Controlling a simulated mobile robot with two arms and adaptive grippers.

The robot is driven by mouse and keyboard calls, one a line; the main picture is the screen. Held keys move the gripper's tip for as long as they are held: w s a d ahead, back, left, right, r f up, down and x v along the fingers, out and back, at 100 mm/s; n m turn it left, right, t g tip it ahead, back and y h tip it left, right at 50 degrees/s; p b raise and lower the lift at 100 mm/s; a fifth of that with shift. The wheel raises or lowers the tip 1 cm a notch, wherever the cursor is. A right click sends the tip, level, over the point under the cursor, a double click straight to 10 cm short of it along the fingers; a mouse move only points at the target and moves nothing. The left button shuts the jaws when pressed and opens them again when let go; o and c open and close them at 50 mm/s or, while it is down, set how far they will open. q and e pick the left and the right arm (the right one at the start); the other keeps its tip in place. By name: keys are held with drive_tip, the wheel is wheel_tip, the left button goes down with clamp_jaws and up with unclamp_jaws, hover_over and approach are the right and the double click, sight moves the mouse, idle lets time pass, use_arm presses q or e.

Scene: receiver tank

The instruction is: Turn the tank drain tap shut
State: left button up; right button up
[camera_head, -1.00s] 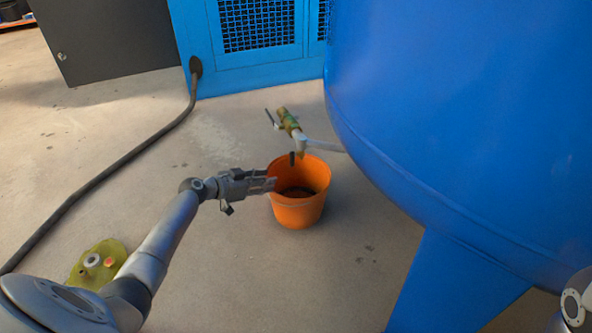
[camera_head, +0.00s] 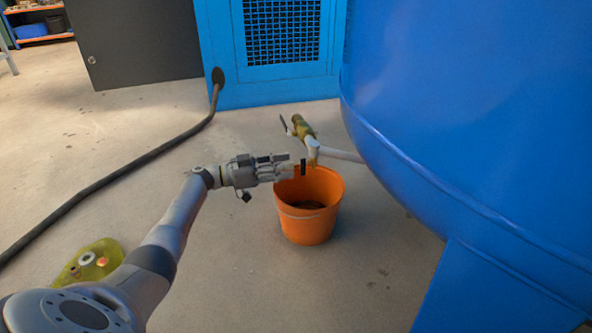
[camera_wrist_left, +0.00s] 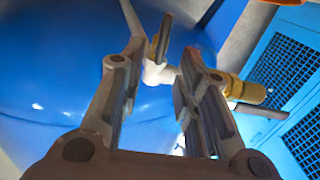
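The drain pipework leaves the blue tank (camera_head: 460,110) as a pale pipe with a white elbow (camera_head: 313,149). A brass valve (camera_head: 301,127) with a thin lever (camera_head: 284,124) sits at its end. A short dark handle (camera_head: 303,167) hangs beside the elbow above the bucket. My left gripper (camera_head: 290,170) is open, its fingertips close to this dark handle. In the left wrist view the open fingers (camera_wrist_left: 164,58) frame the white fitting (camera_wrist_left: 157,73) and a dark lever (camera_wrist_left: 163,37); contact cannot be told. The brass valve (camera_wrist_left: 240,90) lies right of them. My right gripper is out of view.
An orange bucket (camera_head: 308,222) with dark contents stands on the floor under the pipe. A blue cabinet with mesh (camera_head: 283,75) is behind. A black cable (camera_head: 120,170) crosses the floor at left. A yellow-green object (camera_head: 88,262) lies near my left arm.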

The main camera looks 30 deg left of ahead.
sight(303, 167)
use_arm(q)
drive_tip(key=shift+b+x, duration=0.55)
drive_tip(key=shift+x, duration=1.35)
clamp_jaws()
